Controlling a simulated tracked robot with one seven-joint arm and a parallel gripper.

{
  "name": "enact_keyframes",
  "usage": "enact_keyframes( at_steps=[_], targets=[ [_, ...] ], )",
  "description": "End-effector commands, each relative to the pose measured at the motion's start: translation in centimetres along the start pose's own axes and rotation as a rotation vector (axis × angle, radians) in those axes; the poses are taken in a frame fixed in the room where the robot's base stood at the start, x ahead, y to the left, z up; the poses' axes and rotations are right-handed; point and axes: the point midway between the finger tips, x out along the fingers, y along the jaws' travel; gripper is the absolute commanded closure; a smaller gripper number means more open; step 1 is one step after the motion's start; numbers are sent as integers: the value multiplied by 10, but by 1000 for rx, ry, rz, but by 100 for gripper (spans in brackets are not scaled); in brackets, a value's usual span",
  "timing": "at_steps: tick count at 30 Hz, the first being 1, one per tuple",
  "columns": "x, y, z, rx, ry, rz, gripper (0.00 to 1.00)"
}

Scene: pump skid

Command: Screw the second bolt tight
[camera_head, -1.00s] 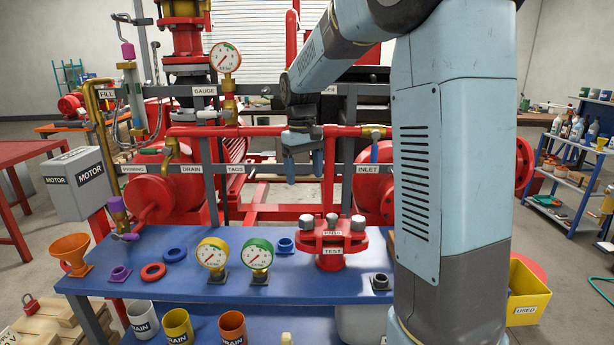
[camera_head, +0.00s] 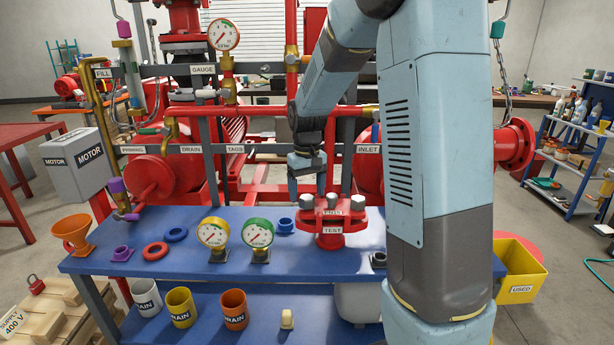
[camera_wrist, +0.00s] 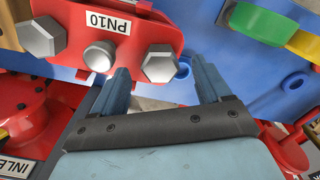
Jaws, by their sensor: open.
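The red test flange (camera_head: 330,222) stands on the blue bench with PN10 and TEST labels. Silver bolts show along its top: a left one (camera_head: 307,202), a middle one (camera_head: 332,200) and a right one (camera_head: 357,202). My gripper (camera_head: 306,190) is open and empty, pointing down just above and behind the left bolt. In the wrist view, the fingers (camera_wrist: 160,70) stand apart, with a hex bolt head (camera_wrist: 160,63) between and beyond the tips. The smaller middle bolt (camera_wrist: 98,55) and another hex head (camera_wrist: 43,37) show farther left. Which is the second bolt, I cannot tell.
Yellow (camera_head: 214,235) and green (camera_head: 258,236) gauges and a blue ring fitting (camera_head: 285,225) stand left of the flange. Red pipework (camera_head: 240,112) and a labelled rail (camera_head: 235,148) lie behind. A yellow USED bin (camera_head: 521,272) is at right.

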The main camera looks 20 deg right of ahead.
Motion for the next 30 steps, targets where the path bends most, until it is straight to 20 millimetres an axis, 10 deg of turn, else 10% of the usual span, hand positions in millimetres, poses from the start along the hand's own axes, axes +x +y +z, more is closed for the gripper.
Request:
enact_keyframes(
  at_steps=[17, 30],
  targets=[
    [21, 0, 0, 0, 1, 0, 23],
    [21, 0, 0, 0, 1, 0, 65]
  ],
)
